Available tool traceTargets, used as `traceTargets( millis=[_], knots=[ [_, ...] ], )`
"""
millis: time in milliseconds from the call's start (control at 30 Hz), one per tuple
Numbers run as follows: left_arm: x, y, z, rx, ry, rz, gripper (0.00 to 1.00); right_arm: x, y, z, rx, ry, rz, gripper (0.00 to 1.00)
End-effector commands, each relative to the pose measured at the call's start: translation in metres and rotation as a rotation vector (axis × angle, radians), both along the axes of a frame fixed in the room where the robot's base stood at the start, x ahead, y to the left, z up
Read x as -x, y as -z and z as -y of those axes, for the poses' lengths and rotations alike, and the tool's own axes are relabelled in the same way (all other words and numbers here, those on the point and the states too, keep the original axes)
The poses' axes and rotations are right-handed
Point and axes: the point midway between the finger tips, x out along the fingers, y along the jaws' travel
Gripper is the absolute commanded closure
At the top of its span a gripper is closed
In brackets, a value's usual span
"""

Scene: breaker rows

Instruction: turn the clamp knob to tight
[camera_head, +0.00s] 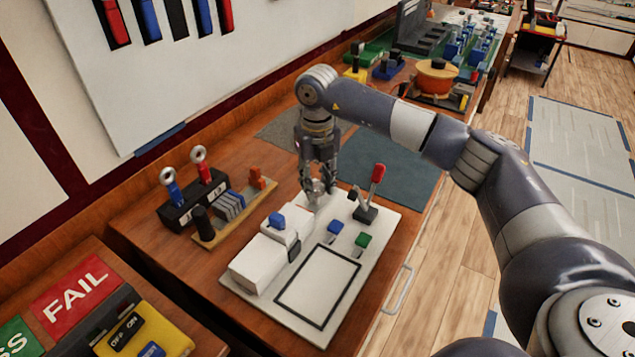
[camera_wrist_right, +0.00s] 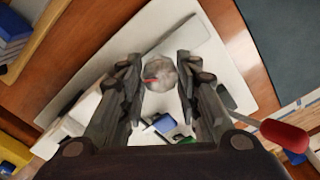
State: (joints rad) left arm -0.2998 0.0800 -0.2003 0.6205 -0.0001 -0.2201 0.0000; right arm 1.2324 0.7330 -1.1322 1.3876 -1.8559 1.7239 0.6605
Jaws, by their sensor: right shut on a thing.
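The clamp knob (camera_wrist_right: 161,71) is a pale grey, round, lobed knob with a small red mark, at the far corner of a white board (camera_head: 386,257). In the wrist view it sits between the fingers of my right gripper (camera_wrist_right: 158,76). My right gripper (camera_head: 319,190) comes down on it from above in the head view and is shut on it. The fingers hide most of the knob in the head view. I cannot read any tight marking. My left gripper is not in view.
Close by on the board stand a red-handled lever (camera_head: 375,179), a blue switch (camera_head: 335,228), a green switch (camera_head: 363,240) and a white block (camera_head: 258,264). A black block with two ring-topped posts (camera_head: 190,207) is to the left. A dark mat (camera_head: 390,166) lies clear behind.

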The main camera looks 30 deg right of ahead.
Motion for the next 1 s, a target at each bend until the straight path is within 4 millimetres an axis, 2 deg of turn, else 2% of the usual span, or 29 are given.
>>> traceTargets(
  millis=[233, 667, 700, 800, 1000],
  knots=[
    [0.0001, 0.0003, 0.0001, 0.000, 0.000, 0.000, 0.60, -0.0026, -0.0034, 0.0006, -0.001, 0.060, 0.010, 0.93],
    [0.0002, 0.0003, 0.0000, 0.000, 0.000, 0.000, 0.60, -0.0029, -0.0038, 0.0007, -0.001, 0.069, 0.011, 0.93],
    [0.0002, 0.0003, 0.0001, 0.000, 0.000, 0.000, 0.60, -0.0030, -0.0039, 0.0007, -0.001, 0.069, 0.012, 0.67],
    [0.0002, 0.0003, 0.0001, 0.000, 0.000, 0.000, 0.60, -0.0025, -0.0033, 0.0006, -0.001, 0.069, 0.010, 0.49],
    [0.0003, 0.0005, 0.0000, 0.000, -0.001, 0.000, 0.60, -0.0014, -0.0017, 0.0003, 0.000, 0.067, 0.005, 0.49]
  ],
)
